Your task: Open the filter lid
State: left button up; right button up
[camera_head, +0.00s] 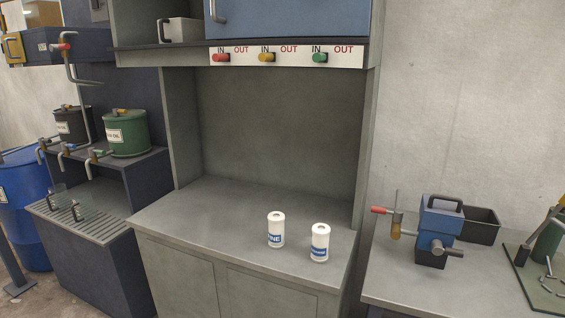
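No part is marked as a filter, so I cannot tell for sure which thing has the filter lid. A blue and dark boxy device (438,232) stands on the right bench, with a black handle (446,202) on top and a grey round stub on its front right. Its top looks closed. A blue cabinet front (290,20) with a grey handle (219,10) shows at the top and is cut off by the frame. Neither of my grippers is in view.
Two white canisters (276,230) stand on the middle counter (190,215). A panel (290,56) above has IN/OUT labels and red, yellow and green knobs. A black bin (481,226) is behind the blue device. Green drum (128,133) and blue barrel (22,200) are left.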

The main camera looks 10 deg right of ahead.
aim_at(440, 213)
jog(key=z, duration=1.25)
jog(key=i+l+u, duration=0.3)
jog(key=k+l, duration=0.1)
